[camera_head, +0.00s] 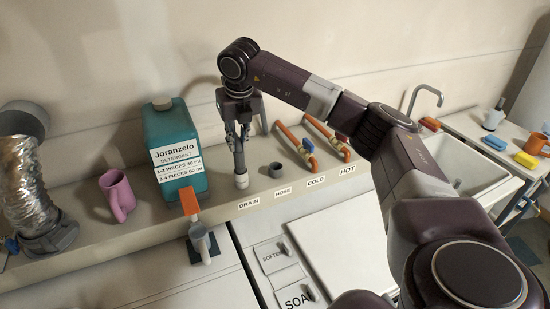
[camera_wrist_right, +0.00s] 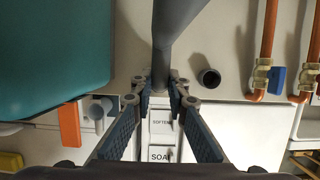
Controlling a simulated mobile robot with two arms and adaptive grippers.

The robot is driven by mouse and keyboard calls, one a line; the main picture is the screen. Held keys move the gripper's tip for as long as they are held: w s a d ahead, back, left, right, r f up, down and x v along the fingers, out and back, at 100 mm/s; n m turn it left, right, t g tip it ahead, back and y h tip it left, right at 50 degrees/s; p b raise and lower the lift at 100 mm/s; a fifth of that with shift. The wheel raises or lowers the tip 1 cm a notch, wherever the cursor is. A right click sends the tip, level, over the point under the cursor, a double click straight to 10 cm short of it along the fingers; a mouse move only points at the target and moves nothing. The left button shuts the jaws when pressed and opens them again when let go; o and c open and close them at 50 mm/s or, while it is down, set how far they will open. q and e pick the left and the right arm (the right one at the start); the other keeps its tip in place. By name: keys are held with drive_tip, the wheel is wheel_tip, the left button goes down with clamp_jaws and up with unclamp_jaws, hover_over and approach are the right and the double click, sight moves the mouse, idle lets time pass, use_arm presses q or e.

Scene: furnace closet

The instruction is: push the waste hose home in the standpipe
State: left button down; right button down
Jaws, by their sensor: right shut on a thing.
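The grey waste hose (camera_head: 239,158) hangs almost upright at the ledge above the DRAIN label. In the right wrist view the hose (camera_wrist_right: 172,40) comes down from the top to between my fingertips. My right gripper (camera_head: 238,135) points down and is shut on the hose; its fingertips also show in the right wrist view (camera_wrist_right: 161,92). The hose's lower end meets a short pale pipe (camera_head: 240,181), which I take to be the standpipe. I cannot tell how deep the hose sits in it. My left gripper is not in view.
A short grey open socket (camera_head: 276,170) stands to the right, by the HOSE label. A teal detergent jug (camera_head: 173,140) stands close on the left, a pink mug (camera_head: 117,194) beyond it. Orange pipes with valves (camera_head: 299,146) are at the right. A sink (camera_head: 465,165) is farther right.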

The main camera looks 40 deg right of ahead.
drive_tip(key=shift+f+b, duration=0.65)
drive_tip(key=shift+f, duration=0.35)
drive_tip(key=c, duration=1.8)
unclamp_jaws()
drive_tip(key=p+v, duration=0.4)
drive_tip(key=v, duration=0.4)
drive_tip(key=shift+c, duration=0.5)
clamp_jaws()
